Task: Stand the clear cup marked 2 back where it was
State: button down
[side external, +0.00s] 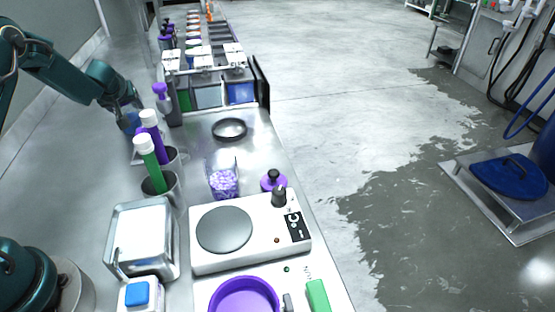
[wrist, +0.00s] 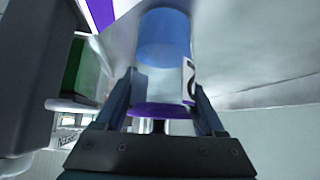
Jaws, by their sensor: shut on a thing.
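The clear cup marked 2 (wrist: 165,82) is between the two fingers of my gripper (wrist: 164,88) in the wrist view. It has blue contents (wrist: 163,38) toward its far end and a white label with a black 2 on its right side. My gripper is shut on the cup. In the side view my gripper (side external: 131,112) is at the left, behind the tall tubes, and a bit of blue shows there. The cup's base and what lies under it are hidden in that view. Whether it touches the bench cannot be told.
A hot plate (side external: 270,243), a steel box (side external: 143,238) and a clear container of purple pieces (side external: 223,184) are nearer.

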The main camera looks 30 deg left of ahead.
jog(key=shift+r, duration=0.2)
jog(key=shift+r, duration=2)
jog(key=s+a+r, duration=0.4)
jog(key=s+r, duration=0.2)
jog(key=s, duration=0.4)
jog(key=shift+s+a+r, duration=0.2)
jog(key=shift+s+r, duration=0.1)
jog(key=w+d+r+m+t+h, duration=0.1)
jog(key=w+d+r+m, duration=0.1)
jog(key=w+d+r, duration=0.3)
jog(key=w+d+r+m+t+h, duration=0.1)
jog(key=w+d+r, duration=0.15)
jog(key=d, duration=0.55)
jog(key=w+d+r+m+t+h, duration=0.1)
jog(key=d+r+m+h, duration=0.2)
jog(key=d, duration=1.4)
jog(key=shift+w+d+f+n+g+y, duration=0.4)
jog(key=shift+f+n+g+y, duration=1)
jog(key=shift+f, duration=2.15)
jog(key=shift+w+d+f+n+g+y, duration=0.25)
jog(key=shift+w+f+n+g+y, duration=0.45)
jog(key=shift+f+n, duration=2.15)
jog(key=shift+w+d+f+n+g+y, duration=0.3)
jog(key=shift+f+n+g+y, duration=0.75)
jog(key=shift+f, duration=3.2)
jog(key=shift+f, duration=0.1)
